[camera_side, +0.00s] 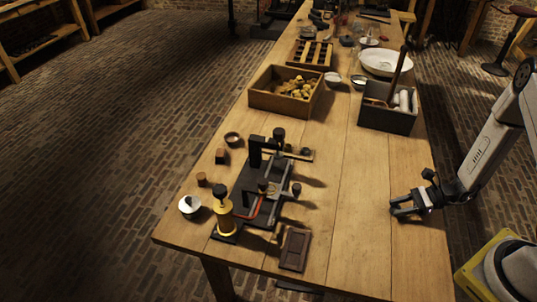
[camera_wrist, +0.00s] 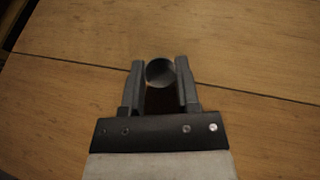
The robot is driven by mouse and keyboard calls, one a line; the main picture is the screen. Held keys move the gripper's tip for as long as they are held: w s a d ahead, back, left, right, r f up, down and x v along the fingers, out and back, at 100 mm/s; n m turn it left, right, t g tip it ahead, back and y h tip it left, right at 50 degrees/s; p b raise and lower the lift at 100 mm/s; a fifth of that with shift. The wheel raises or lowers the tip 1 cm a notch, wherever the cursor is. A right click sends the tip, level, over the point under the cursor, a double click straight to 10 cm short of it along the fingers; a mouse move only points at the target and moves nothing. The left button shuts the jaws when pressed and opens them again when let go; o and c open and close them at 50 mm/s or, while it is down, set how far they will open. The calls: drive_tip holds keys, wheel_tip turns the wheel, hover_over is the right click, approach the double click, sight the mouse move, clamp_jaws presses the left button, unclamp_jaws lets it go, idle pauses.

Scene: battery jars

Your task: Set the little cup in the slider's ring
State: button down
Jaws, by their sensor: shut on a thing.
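My gripper (camera_side: 403,207) is over the right edge area of the bench, well to the right of the dark apparatus (camera_side: 262,192). In the wrist view my gripper (camera_wrist: 160,66) is shut on a small round dark grey cup (camera_wrist: 160,73), held between the fingertips. The cup is too small to make out in the side view. The apparatus has a black base, a tall post with an arm, a brass cylinder (camera_side: 225,217) and a reddish curved piece. The slider's ring is too small to tell apart among its parts.
A dark flat tray (camera_side: 294,249) lies at the front by the apparatus. Small blocks and a white-and-black pot (camera_side: 189,206) stand on its left. A wooden box (camera_side: 286,104) and a grey bin (camera_side: 386,120) stand behind. Bare wood lies between my gripper and the apparatus.

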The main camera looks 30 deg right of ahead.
drive_tip(key=shift+f, duration=0.3)
drive_tip(key=shift+f, duration=0.1)
drive_tip(key=shift+c, duration=1.7)
unclamp_jaws()
drive_tip(key=shift+v, duration=3.8)
drive_tip(key=shift+a, duration=0.1)
